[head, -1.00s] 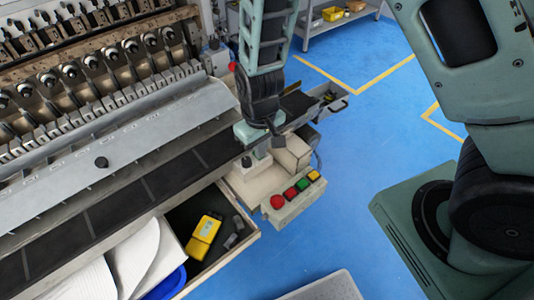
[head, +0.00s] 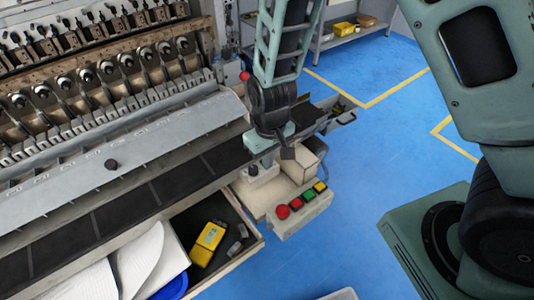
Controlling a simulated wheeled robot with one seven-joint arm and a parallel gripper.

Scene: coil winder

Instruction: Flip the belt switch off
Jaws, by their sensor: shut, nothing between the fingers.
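The dark belt (head: 180,185) runs along the front of the winding machine, up to the right. A pale control box (head: 268,195) stands at its right end. A small dark-topped fitting (head: 253,171) sits on this box just below my gripper; I cannot tell whether it is the belt switch or which way it is set. My gripper (head: 288,153) points down over the belt's edge above the box, shut and empty. Its fingers show only as a small dark shape, and my wrist hides part of the belt. I cannot tell whether it touches anything.
A front panel bears a red round button (head: 283,211) and several coloured square buttons.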

